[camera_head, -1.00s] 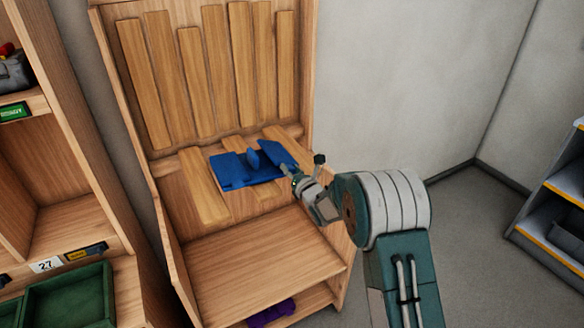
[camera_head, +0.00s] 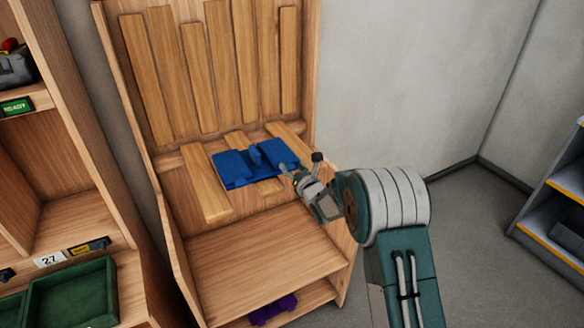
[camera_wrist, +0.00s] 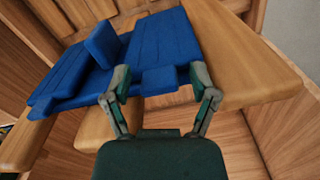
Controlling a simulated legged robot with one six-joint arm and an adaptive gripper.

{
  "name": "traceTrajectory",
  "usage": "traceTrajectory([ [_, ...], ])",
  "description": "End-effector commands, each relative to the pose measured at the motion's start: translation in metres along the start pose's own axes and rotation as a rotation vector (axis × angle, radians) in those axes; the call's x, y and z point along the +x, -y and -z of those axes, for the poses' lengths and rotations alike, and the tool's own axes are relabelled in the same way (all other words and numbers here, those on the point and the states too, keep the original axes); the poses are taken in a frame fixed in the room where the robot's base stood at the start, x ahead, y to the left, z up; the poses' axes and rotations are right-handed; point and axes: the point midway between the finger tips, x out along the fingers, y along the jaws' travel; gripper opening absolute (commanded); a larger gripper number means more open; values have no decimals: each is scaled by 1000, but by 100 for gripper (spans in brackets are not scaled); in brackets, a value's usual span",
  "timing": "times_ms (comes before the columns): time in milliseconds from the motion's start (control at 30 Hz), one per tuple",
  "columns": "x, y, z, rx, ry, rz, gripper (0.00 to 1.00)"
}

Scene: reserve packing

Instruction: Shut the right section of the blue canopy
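The blue canopy (camera_head: 252,166) lies on the wooden slats of the bench, with an upright blue fin (camera_head: 255,154) at its middle. In the head view its left and right sections both look about flat. In the wrist view the blue canopy (camera_wrist: 160,50) fills the upper left, and the fin (camera_wrist: 104,43) stands up from it. My gripper (camera_head: 303,165) is at the canopy's right edge.
Wooden slats (camera_head: 208,190) support the canopy, above a bare wooden shelf (camera_head: 262,245). A purple object (camera_head: 273,309) lies on the lower shelf. A cabinet with a green tray (camera_head: 75,295) stands at left, and a grey shelf (camera_head: 560,215) at right.

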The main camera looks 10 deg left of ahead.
Motion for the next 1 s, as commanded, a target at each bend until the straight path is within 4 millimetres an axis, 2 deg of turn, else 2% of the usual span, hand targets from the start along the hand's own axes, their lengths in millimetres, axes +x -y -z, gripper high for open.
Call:
traceTrajectory([
  [333, -1, 0, 0, 0, 1, 0, 83],
  [467, -9, 1, 0, 0, 0, 1, 83],
  [1000, -102, 1, 1, 0, -1, 2, 83],
])
